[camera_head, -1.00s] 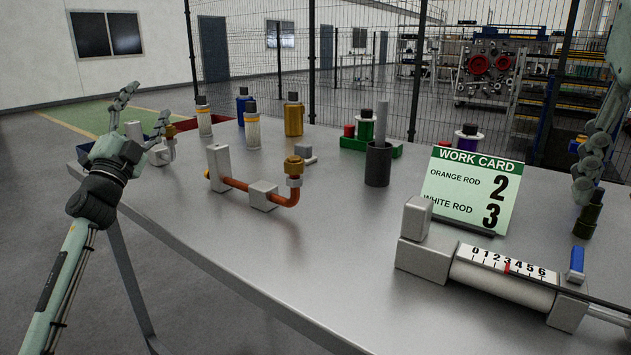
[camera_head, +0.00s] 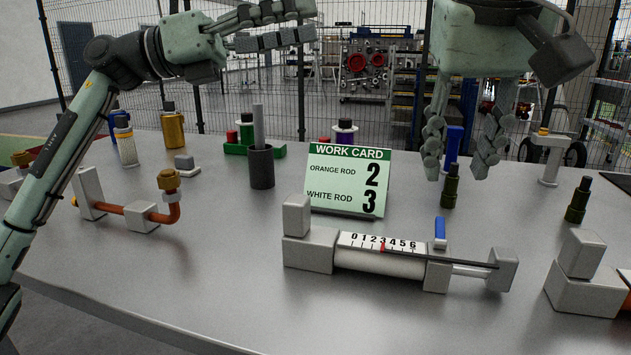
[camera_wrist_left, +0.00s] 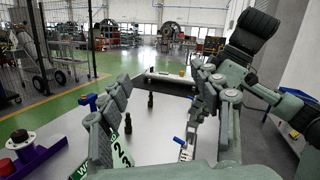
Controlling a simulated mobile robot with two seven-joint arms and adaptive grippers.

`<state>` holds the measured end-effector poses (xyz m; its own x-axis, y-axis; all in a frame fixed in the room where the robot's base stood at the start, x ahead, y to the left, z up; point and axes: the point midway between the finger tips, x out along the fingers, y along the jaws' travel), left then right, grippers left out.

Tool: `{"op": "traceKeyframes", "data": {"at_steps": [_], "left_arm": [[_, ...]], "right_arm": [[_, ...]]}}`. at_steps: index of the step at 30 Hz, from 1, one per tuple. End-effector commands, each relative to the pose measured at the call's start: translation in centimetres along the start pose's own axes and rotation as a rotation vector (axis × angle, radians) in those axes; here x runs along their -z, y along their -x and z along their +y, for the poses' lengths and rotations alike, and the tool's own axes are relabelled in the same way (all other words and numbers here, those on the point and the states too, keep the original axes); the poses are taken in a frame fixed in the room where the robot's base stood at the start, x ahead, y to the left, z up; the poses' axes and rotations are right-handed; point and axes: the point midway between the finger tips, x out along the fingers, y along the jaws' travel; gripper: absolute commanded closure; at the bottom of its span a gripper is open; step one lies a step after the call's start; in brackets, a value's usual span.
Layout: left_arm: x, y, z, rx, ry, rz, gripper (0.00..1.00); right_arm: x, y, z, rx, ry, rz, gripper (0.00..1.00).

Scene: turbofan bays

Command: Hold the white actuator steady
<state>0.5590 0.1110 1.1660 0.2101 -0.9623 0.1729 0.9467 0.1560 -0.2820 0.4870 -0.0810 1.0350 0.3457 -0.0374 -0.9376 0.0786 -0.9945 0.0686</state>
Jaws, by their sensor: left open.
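The white actuator (camera_head: 380,262) lies on the grey table, with a 0-to-6 scale, a red mark near 3, a blue lever (camera_head: 440,230) and a thin rod on its right. The work card (camera_head: 348,180) behind it reads orange rod 2, white rod 3. My left gripper (camera_head: 306,22) is raised high behind and above the card, fingers apart, empty, clear of the actuator. The left wrist view shows its spread fingers (camera_wrist_left: 160,82) with part of the card between them. My right gripper (camera_head: 460,155) hangs fingers down beyond the actuator's right end, open and empty.
A pipe with an orange bend (camera_head: 140,212) lies at left. Dark green fittings (camera_head: 578,200) stand at right. A grey block assembly (camera_head: 580,275) is at the right edge. The table front is clear.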

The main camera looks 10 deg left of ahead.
Motion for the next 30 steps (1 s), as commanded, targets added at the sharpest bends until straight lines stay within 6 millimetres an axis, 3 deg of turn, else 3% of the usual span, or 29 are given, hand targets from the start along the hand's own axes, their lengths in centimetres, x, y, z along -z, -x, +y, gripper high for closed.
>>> {"op": "traceKeyframes", "data": {"at_steps": [3,8,12,15,21,26,30], "left_arm": [[3.5,-3.3,-2.0,0.033,-0.158,0.265,0.36],[10.3,-5.5,-2.9,0.084,-0.312,0.676,0.36],[16.5,-5.0,-2.3,0.112,-0.393,1.096,0.36],[19.0,-3.2,-1.5,0.101,-0.425,1.363,0.36],[20.0,0.1,-0.3,0.045,-0.449,1.695,0.36],[20.6,1.2,0.1,0.027,-0.448,1.771,0.36],[22.4,1.6,0.7,0.03,-0.446,1.772,0.36]], "right_arm": [[0.0,0.0,0.0,0.0,0.0,0.0,0.66],[0.0,0.0,0.0,0.0,0.0,0.0,0.66],[0.0,0.0,0.0,0.0,0.0,0.0,0.66],[0.0,0.0,0.0,0.0,0.0,0.0,0.66],[0.0,0.0,0.0,0.0,0.0,0.0,0.66],[0.0,0.0,0.0,0.0,0.0,0.0,0.66],[0.0,0.0,0.0,0.0,0.0,0.0,0.66]]}}
